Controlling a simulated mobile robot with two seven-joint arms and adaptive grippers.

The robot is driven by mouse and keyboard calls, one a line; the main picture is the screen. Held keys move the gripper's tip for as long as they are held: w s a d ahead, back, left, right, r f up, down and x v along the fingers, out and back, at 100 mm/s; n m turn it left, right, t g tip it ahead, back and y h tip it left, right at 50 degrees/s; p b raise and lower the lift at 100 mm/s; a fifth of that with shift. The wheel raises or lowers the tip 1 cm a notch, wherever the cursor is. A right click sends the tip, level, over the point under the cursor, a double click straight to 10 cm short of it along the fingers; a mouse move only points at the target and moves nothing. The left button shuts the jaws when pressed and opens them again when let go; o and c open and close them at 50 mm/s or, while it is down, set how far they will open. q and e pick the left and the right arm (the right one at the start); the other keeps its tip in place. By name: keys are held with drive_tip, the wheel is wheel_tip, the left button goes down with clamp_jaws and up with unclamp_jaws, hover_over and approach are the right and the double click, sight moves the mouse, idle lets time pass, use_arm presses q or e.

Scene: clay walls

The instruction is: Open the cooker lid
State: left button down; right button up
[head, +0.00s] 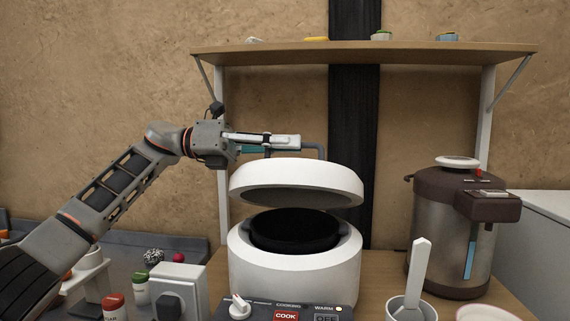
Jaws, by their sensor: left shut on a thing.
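The white rice cooker (295,273) stands on the wooden counter with its control panel facing me. Its round white lid (296,183) is raised and roughly level, with a clear gap over the dark inner pot (294,231). My left gripper (292,144) comes in from the left above the lid and is shut on the lid handle; the exact contact is partly hidden by the fingers. My right gripper is not in view.
A brown and steel water dispenser (452,235) stands to the right. A white cup (412,309) with a utensil is at front right. Small jars and a white box (180,287) are at front left. A wooden shelf (362,53) hangs above.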

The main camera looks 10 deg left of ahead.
use_arm(q)
drive_tip(key=shift+w+r+n+b, duration=0.2)
drive_tip(key=shift+w+n+b, duration=0.15)
drive_tip(key=shift+w, duration=0.35)
drive_tip(key=shift+w+r+n, duration=0.25)
drive_tip(key=shift+w, duration=0.05)
drive_tip(key=shift+w+r, duration=0.15)
drive_tip(key=shift+r, duration=0.05)
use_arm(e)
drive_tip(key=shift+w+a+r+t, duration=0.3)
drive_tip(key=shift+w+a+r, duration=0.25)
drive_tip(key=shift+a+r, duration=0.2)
